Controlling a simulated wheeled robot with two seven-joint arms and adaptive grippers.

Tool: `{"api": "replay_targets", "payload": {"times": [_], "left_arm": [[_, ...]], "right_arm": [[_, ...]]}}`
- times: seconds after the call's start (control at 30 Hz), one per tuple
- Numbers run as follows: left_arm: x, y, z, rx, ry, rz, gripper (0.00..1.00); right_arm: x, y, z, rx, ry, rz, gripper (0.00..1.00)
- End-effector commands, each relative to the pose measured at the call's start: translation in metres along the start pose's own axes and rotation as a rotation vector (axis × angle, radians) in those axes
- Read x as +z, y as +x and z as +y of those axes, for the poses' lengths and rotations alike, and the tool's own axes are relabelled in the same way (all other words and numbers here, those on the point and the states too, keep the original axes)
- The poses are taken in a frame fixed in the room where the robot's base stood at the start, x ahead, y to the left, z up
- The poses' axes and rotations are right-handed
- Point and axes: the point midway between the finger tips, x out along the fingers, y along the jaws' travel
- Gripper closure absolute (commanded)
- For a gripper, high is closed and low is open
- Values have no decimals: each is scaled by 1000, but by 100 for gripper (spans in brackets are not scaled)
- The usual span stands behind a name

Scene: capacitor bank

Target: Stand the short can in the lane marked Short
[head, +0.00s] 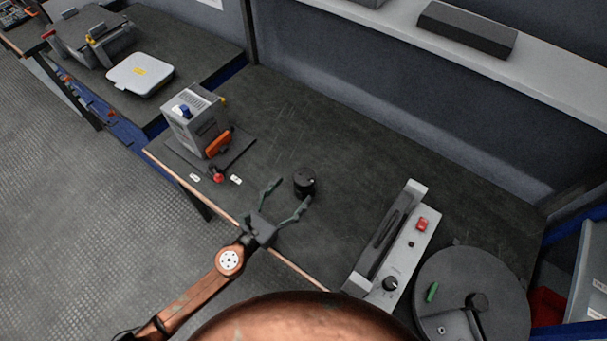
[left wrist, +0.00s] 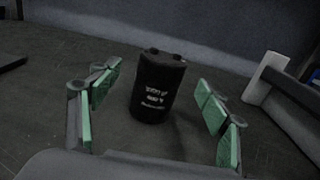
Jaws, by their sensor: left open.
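A short black can (head: 304,182) with two terminals on top stands upright on the dark bench. In the left wrist view the can (left wrist: 158,88) shows white lettering and sits between and just beyond my open fingers. My left gripper (head: 289,196) is open and empty, its green-padded fingers spread on the near side of the can, apart from it. In the left wrist view the gripper (left wrist: 160,105) shows both fingers clear of the can. I cannot make out a lane marked Short in either view. My right gripper is not in view.
A grey box unit (head: 195,118) with an orange part stands left of the can on a dark mat. A long grey fixture (head: 414,238) with a red button and a round dark turntable (head: 462,292) are at the right. The bench between is clear.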

Motion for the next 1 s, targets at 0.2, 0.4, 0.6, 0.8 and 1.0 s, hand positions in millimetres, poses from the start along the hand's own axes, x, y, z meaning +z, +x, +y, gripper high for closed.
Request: {"api": "replay_targets", "payload": {"times": [0.2, 0.4, 0.6, 0.8, 1.0], "left_arm": [[-1, 18, 5, 15, -1, -1, 30], [-7, 46, 1, 17, -3, -2, 30], [-7, 64, 2, 18, -4, 0, 30], [-6, 65, 1, 16, -4, 0, 30], [-6, 66, 0, 15, -4, 0, 42]], "right_arm": [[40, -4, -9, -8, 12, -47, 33], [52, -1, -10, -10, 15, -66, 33], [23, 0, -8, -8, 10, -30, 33], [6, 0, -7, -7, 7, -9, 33], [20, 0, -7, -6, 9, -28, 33]]}}
